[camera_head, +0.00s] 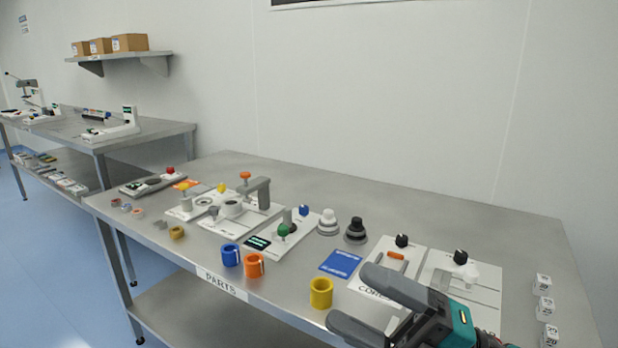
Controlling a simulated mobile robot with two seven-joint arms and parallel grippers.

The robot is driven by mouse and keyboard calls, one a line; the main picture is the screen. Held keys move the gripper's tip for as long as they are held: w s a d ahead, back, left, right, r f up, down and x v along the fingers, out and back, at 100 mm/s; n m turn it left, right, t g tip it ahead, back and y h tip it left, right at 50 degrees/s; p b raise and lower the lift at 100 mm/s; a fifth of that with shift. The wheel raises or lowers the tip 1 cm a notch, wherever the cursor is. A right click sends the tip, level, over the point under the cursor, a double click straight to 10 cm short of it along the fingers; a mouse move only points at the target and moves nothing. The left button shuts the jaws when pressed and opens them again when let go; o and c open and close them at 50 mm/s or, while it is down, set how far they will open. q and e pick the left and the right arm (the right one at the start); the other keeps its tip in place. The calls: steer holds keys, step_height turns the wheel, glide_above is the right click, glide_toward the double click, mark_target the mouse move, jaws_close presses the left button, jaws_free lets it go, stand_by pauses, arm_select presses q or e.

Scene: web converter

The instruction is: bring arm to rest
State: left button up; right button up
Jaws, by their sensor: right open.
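My right gripper (372,306) is at the bottom right of the head view, over the front edge of the steel table (440,203). Its two dark grey fingers are spread apart with nothing seen between them. It partly covers a white board (372,284) with a black knob and an orange piece. My left gripper does not show.
A yellow cup (321,293), a blue cup (231,255) and an orange cup (254,265) stand near the front edge. White fixture boards (283,240) fill the middle. Small white blocks (544,306) line the right. The table's back right is clear.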

steer(key=w+d+f+m+t+h+p, duration=0.15)
steer(key=d+f+m+t+h, duration=0.4)
steer(key=m, duration=0.55)
steer(key=w+d+f+m+t+h+p, duration=0.1)
steer(key=w+d+f+m+t+h, duration=0.15)
steer(key=f+m+t+h, duration=0.7)
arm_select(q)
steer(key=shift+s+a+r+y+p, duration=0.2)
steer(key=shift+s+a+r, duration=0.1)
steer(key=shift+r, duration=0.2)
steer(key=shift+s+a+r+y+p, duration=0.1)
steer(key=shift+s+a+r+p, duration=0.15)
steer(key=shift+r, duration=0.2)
arm_select(e)
steer(key=s+d+f+m+g+h, duration=0.1)
steer(key=s+f+m+g+h, duration=0.1)
steer(key=s+f+m+g, duration=0.3)
steer(key=s+d+f+m+g+h, duration=0.2)
steer(key=s+f+m+g, duration=0.3)
steer(key=f, duration=0.6)
steer(key=shift+s+d+h, duration=0.15)
steer(key=shift+s+h, duration=0.35)
steer(key=shift+s, duration=0.15)
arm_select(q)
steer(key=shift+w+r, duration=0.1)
